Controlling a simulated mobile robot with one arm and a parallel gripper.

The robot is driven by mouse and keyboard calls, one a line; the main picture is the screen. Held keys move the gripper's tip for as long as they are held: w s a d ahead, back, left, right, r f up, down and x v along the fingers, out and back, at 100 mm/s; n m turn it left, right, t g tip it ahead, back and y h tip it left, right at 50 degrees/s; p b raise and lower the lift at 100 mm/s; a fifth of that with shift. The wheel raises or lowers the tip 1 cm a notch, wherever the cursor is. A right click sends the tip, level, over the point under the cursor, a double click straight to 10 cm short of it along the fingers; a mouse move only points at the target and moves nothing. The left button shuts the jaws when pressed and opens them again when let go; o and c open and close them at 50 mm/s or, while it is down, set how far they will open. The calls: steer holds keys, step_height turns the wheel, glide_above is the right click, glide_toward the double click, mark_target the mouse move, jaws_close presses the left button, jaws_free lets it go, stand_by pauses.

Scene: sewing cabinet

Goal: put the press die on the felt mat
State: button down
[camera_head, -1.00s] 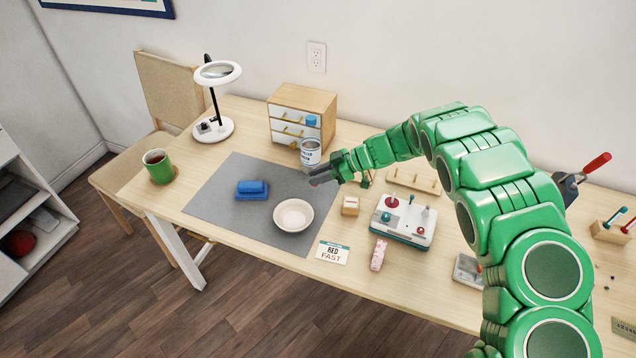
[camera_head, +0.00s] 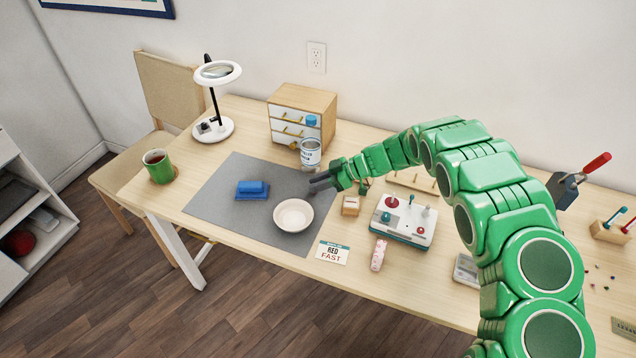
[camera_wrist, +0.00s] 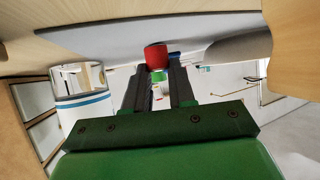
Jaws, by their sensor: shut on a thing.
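The grey felt mat (camera_head: 222,205) lies flat on the table; it also shows along the top of the wrist view (camera_wrist: 200,35). My gripper (camera_head: 314,184) is over the mat's right edge, between the bowl and the cup. In the wrist view my gripper (camera_wrist: 160,70) is shut on a small red cylindrical piece, apparently the press die (camera_wrist: 155,56), at the fingertips. The die cannot be made out in the head view. The wrist view is tilted, so the die's height above the mat is hard to tell.
A white bowl (camera_head: 293,215) and a blue block-like object (camera_head: 252,190) stand on the mat. A labelled cup (camera_head: 310,153) stands behind my gripper. A small wooden block (camera_head: 350,206) and the press box (camera_head: 404,219) are to the right.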

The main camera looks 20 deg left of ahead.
steer(key=shift+f, duration=0.1)
steer(key=c, duration=0.9)
jaws_free()
steer(key=shift+c, duration=0.2)
steer(key=shift+d+r, duration=0.1)
steer(key=shift+r, duration=0.15)
steer(key=v, duration=1.1)
steer(key=shift+w+d+r, duration=0.1)
steer(key=shift+w+d, duration=0.05)
steer(key=shift+d, duration=0.2)
